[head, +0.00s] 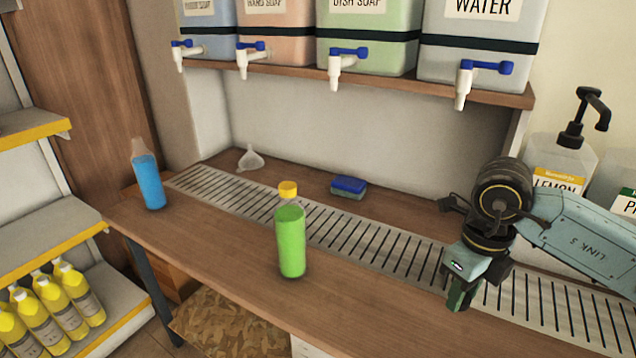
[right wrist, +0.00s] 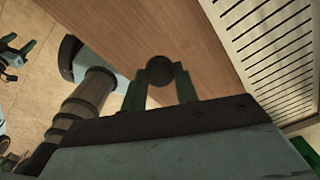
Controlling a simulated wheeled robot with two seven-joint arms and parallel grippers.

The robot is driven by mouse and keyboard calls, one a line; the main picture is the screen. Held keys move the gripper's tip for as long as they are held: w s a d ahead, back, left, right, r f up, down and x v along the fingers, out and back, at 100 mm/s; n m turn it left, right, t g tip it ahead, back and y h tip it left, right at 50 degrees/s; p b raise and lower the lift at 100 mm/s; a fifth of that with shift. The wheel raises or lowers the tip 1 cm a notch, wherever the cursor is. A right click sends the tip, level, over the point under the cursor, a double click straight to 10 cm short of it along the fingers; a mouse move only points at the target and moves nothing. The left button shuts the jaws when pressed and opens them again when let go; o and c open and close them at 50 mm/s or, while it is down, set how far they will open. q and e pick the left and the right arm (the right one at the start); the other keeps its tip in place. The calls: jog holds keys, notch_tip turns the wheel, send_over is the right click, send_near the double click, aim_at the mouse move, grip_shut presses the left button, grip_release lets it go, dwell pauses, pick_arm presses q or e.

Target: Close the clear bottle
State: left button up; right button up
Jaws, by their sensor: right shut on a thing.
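A clear bottle (head: 148,182) with blue liquid stands upright at the left end of the wooden counter. Its narrow top looks pale and see-through, with no coloured cap visible on it. My right gripper (head: 461,295) is over the right part of the counter, far from that bottle. In the right wrist view its two green fingers are shut on a small dark round thing (right wrist: 160,70), which looks like a black cap. The fingers hide that thing in the head view. My left gripper is not seen in the head view.
A green bottle (head: 291,243) stands mid-counter, with a yellow cap (head: 288,189) just behind its top. A funnel (head: 250,158) and a blue-green sponge (head: 349,187) lie towards the back. A metal drain grate (head: 395,253) runs along the counter.

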jog(key=n, duration=0.4)
jog(key=a+n, duration=0.1)
jog(key=n, duration=0.2)
jog(key=shift+w+r, duration=0.2)
jog(key=shift+w, duration=0.2)
jog(key=a+n, duration=0.1)
jog(key=n, duration=0.6)
jog(key=w+a+n, duration=0.1)
jog(key=n, duration=0.7)
jog(key=w+a+r+n, duration=0.1)
jog(key=n, duration=0.7)
jog(key=shift+w+a, duration=0.1)
jog(key=shift+w, duration=0.05)
